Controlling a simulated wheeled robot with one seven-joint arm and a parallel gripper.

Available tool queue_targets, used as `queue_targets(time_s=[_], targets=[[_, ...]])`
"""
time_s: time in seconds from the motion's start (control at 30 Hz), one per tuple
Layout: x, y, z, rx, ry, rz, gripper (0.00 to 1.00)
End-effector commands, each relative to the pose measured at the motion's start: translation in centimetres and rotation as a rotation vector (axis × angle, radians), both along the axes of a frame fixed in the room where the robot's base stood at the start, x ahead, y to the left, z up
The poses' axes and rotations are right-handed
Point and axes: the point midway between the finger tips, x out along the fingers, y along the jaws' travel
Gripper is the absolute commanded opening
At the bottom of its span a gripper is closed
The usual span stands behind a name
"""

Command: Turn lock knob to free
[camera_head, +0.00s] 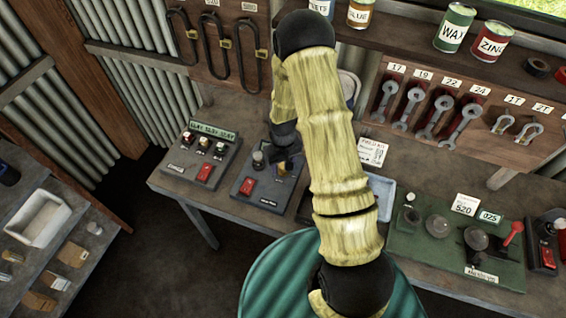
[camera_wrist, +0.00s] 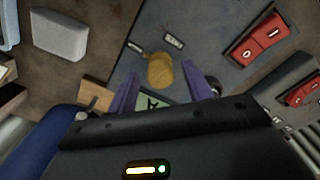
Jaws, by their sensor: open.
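A tan-yellow round knob (camera_wrist: 160,70) on a blue-grey control panel (camera_wrist: 205,55) shows in the wrist view, with small label plates (camera_wrist: 173,40) beyond it. I take it for the lock knob; the label text is too small to read. My gripper (camera_wrist: 159,75) is open, its two purple fingers on either side of the knob, with gaps between. Contact is not visible. In the head view the panel (camera_head: 265,201) stands on the bench, and my gripper (camera_head: 286,152) is over its upper right part. My arm hides some of the bench beside it.
A red rocker switch (camera_wrist: 262,38) marked I and O is on the panel at the right. A grey block (camera_wrist: 60,34) lies at the upper left. Another control box (camera_head: 200,160) stands left of the panel, and a green drum (camera_head: 275,285) is in front of the bench.

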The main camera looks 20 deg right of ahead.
Motion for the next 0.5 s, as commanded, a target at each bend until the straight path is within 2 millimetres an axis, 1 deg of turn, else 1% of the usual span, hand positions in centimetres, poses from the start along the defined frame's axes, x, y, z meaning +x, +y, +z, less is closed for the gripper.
queue_targets(time_s=[0.13, 0.17, 0.3, 0.37, 0.4, 0.5], targets=[[0.01, 0.00, 0.01, 0.000, 0.000, 0.000, 0.51], [0.01, 0.00, 0.01, 0.000, 0.000, 0.000, 0.49], [0.01, 0.01, 0.03, 0.000, 0.000, 0.000, 0.21], [0.01, 0.01, 0.03, 0.000, 0.000, 0.000, 0.09], [0.01, 0.00, 0.03, 0.000, 0.000, 0.000, 0.06], [0.00, 0.00, 0.03, 0.000, 0.000, -0.001, 0.06]])
